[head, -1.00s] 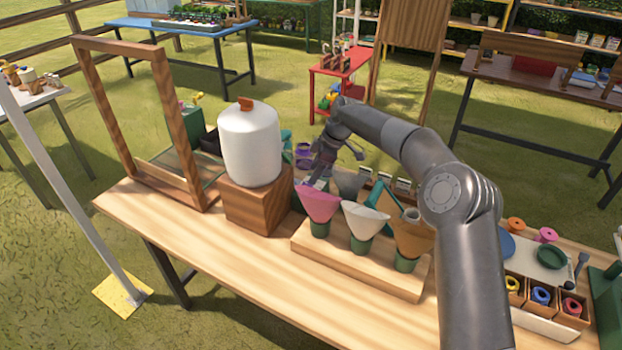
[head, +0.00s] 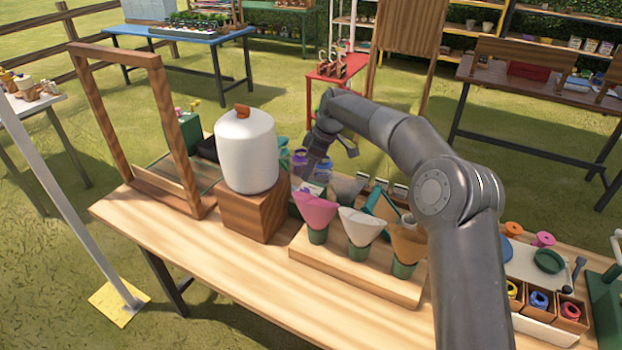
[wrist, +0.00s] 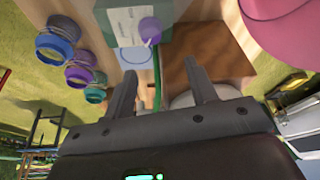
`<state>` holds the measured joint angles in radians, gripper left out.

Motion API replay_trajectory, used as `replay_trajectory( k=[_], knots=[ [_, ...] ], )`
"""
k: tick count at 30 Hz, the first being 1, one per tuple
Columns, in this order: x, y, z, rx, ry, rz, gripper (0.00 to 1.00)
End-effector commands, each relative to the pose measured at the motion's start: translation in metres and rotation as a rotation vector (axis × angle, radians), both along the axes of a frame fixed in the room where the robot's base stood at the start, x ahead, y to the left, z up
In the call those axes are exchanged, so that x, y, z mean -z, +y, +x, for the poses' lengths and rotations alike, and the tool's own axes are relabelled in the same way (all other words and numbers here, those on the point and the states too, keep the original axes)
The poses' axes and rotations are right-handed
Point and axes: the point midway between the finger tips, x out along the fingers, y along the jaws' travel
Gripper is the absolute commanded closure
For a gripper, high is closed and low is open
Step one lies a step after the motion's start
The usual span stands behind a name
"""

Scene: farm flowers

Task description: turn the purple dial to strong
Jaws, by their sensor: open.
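The purple dial (wrist: 150,28) shows in the wrist view on a grey-green box (wrist: 122,20) with a pale printed label. The dial's pointer setting is too small to read. My gripper (wrist: 160,68) is open and empty, its two fingers apart, pointing toward the box; the dial lies beyond the fingertips, slightly left of their middle, not between them. In the head view my gripper is at the far side of the table, behind the paper cones, and the dial cannot be made out there.
A pink cone (head: 315,208), a white cone and a brown cone stand on a wooden stand in front. A white tank (head: 246,150) sits on a wooden block (head: 252,208) to the left. Purple, blue and teal jars (wrist: 80,70) stand close by.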

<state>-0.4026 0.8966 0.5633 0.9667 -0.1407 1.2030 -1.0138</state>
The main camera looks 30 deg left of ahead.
Motion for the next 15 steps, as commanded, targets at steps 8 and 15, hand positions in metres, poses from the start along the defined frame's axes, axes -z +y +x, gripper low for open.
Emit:
replay_trajectory(
  k=[8,15],
  knots=[
    [0.002,0.006,-0.032,0.533,-0.033,-0.024,0.48],
    [-0.009,-0.014,-0.029,0.843,-0.031,0.042,0.48]
  ],
)
